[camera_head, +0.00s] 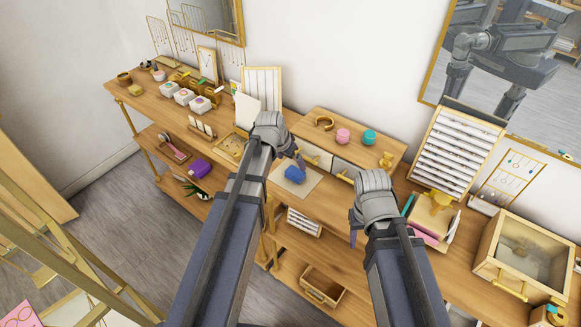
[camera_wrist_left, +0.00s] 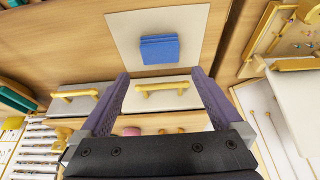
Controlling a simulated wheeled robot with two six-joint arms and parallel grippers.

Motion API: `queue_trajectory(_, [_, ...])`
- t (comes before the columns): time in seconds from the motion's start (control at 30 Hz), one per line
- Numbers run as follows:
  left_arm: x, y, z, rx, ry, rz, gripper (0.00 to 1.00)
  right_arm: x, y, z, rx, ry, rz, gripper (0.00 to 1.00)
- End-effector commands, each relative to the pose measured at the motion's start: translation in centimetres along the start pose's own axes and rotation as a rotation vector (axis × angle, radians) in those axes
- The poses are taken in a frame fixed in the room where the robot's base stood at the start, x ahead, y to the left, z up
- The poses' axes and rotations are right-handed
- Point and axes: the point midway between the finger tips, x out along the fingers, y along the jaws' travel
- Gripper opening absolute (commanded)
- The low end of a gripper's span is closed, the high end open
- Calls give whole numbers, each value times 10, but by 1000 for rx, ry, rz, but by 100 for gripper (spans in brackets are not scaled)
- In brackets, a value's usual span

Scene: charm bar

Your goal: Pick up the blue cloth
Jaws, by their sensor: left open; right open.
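The blue cloth (camera_head: 295,174) is a small folded block lying on a pale mat (camera_head: 308,184) on the wooden counter. In the left wrist view the blue cloth (camera_wrist_left: 160,50) lies on the mat (camera_wrist_left: 192,17), just beyond my fingertips and between their lines. My left gripper (camera_head: 299,162) is open and empty, close above the back of the cloth; its two fingers show apart in the left wrist view (camera_wrist_left: 160,76). It does not hold the cloth. My right gripper (camera_head: 354,238) is open, to the right of the mat near the counter's front edge, partly hidden by its own wrist.
Behind the mat stands a low drawer unit (camera_head: 372,150) with gold handles, carrying pink and teal round items. White card displays (camera_head: 262,90) stand at the back left. A ring display (camera_head: 455,150) and a glass-topped box (camera_head: 524,255) stand at right. An open drawer (camera_head: 322,287) is below.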

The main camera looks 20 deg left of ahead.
Motion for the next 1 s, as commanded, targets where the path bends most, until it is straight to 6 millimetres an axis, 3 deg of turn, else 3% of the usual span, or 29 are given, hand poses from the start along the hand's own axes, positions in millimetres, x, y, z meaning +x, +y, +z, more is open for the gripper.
queue_trajectory(0.33, [27,0,2,0,-1,0,100,26,-2,-2,-4,0,1,50])
queue_trajectory(0.67, [35,-1,2,0,-1,0,100,33,-3,-2,-5,0,1,50])
queue_trajectory(1.0, [76,-3,6,0,-1,0,100,72,-7,-4,-3,0,1,50])
